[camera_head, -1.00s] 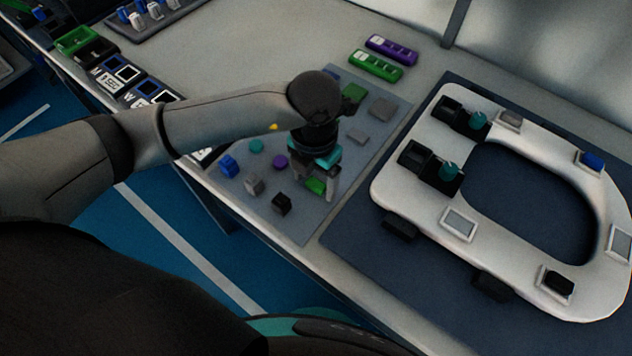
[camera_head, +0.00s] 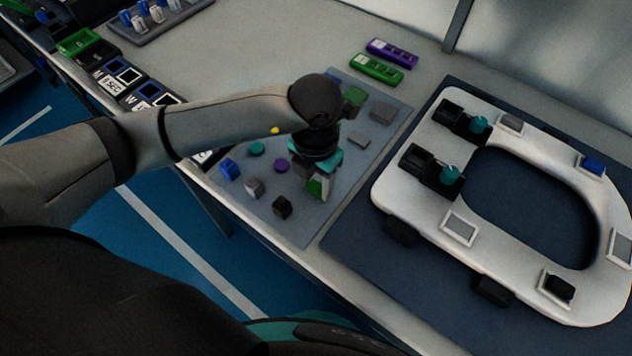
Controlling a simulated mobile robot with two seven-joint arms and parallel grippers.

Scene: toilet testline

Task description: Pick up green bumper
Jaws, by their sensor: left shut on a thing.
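The green bumper (camera_head: 315,187) is a small green block, partly hidden by the fingers. My left gripper (camera_head: 317,193) points down over the grey mat (camera_head: 300,229) and is shut on the green bumper. I cannot tell whether the bumper is clear of the mat. Another green block (camera_head: 354,97) sits farther back on the mat, partly behind my left arm's wrist. My right gripper is not in the picture.
Around the gripper on the mat lie a black block (camera_head: 282,207), a grey block (camera_head: 254,187), a blue block (camera_head: 229,169) and a purple piece (camera_head: 281,166). The white toilet seat (camera_head: 408,205) lies on a dark mat at the right. Green (camera_head: 376,70) and purple (camera_head: 392,52) cases lie behind.

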